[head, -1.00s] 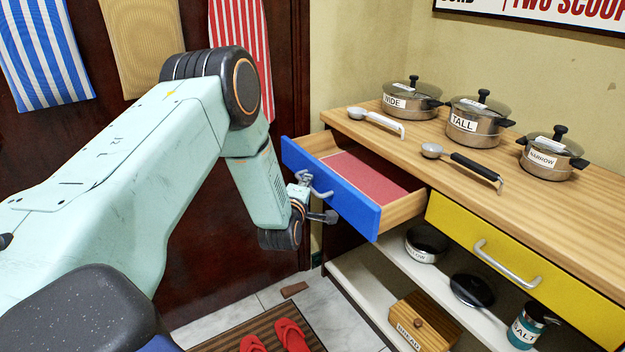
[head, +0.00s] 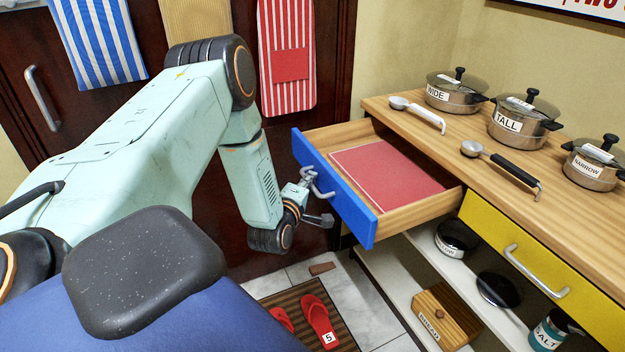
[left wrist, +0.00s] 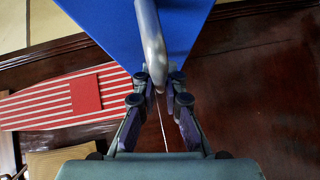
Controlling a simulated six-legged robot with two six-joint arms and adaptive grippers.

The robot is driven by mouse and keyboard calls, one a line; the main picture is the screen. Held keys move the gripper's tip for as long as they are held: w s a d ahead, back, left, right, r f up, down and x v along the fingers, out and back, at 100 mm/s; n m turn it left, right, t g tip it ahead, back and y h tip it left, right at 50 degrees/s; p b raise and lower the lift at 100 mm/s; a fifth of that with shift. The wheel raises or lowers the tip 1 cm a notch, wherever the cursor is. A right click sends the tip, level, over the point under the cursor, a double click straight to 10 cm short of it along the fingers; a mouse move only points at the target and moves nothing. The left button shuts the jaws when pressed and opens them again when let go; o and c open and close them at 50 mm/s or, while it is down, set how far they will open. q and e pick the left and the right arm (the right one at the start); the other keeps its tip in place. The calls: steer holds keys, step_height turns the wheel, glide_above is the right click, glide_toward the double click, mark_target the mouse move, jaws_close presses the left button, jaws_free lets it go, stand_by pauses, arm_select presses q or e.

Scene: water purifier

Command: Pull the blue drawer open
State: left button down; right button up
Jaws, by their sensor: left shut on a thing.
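The blue drawer (head: 333,192) stands well out from the wooden counter, and a red flat item (head: 385,176) lies inside it. Its silver handle (head: 318,183) is on the blue front. My left gripper (head: 308,182) is at the handle and shut on it. In the left wrist view the handle (left wrist: 151,45) runs down between the fingers of my left gripper (left wrist: 158,90), with the blue front (left wrist: 195,22) behind it. My right gripper does not show in either view.
The counter (head: 455,130) holds pots and two scoops. A yellow drawer (head: 535,270) is shut at the right. Shelves below hold a bread box (head: 440,315) and several containers. Red slippers (head: 318,318) lie on a mat on the floor.

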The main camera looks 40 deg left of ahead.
arm_select(q)
steer(key=c, duration=1.7)
jaws_free()
steer(key=v, duration=1.2)
steer(key=shift+f, duration=0.1)
